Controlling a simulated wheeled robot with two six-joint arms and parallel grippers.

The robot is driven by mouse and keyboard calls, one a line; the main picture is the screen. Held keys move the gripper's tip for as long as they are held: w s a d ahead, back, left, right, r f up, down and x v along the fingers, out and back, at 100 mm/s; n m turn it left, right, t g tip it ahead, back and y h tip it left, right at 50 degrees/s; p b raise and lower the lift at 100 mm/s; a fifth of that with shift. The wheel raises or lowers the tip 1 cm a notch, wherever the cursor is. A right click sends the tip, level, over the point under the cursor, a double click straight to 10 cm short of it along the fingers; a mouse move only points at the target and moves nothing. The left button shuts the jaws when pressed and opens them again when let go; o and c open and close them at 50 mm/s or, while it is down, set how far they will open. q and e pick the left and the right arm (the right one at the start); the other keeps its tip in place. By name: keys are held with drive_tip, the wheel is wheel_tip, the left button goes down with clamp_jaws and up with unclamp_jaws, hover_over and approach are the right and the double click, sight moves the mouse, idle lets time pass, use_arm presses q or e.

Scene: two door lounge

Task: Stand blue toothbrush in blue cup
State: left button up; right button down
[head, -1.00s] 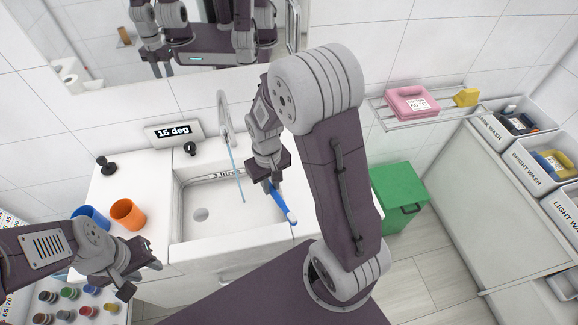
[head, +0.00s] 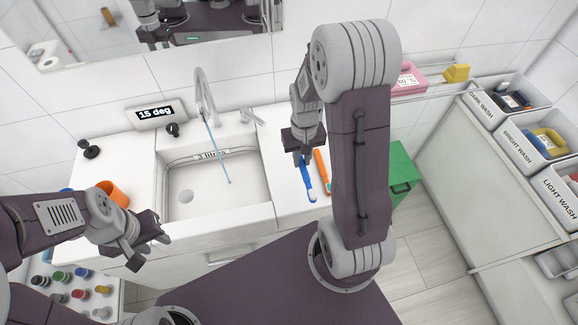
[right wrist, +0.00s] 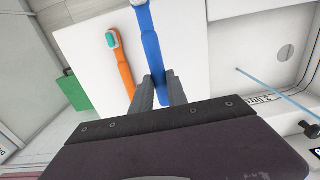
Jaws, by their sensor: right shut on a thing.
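The blue toothbrush (head: 308,184) is over the white counter right of the sink. My right gripper (head: 304,161) points down and is shut on it; the right wrist view shows its fingers (right wrist: 159,92) around the handle of the blue toothbrush (right wrist: 151,43). I cannot tell whether the brush touches the counter. My left gripper (head: 150,250) is open and empty in front of the sink's left side.
An orange toothbrush (head: 322,168) lies beside the blue one. An orange cup (head: 112,194) stands on the left counter. A faucet with a thin water stream is over the sink (head: 212,188). A green bin (head: 401,170) stands right of the counter.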

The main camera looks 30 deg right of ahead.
hover_over(287, 168)
wheel_tip(287, 168, down, 3)
drive_tip(key=shift+a+f, duration=0.1)
drive_tip(key=shift+f, duration=0.1)
wheel_tip(287, 168, down, 4)
drive_tip(key=shift+s+r+p, duration=0.1)
drive_tip(key=shift+p, duration=0.25)
drive_tip(key=shift+f, duration=0.25)
drive_tip(key=c, duration=1.3)
unclamp_jaws()
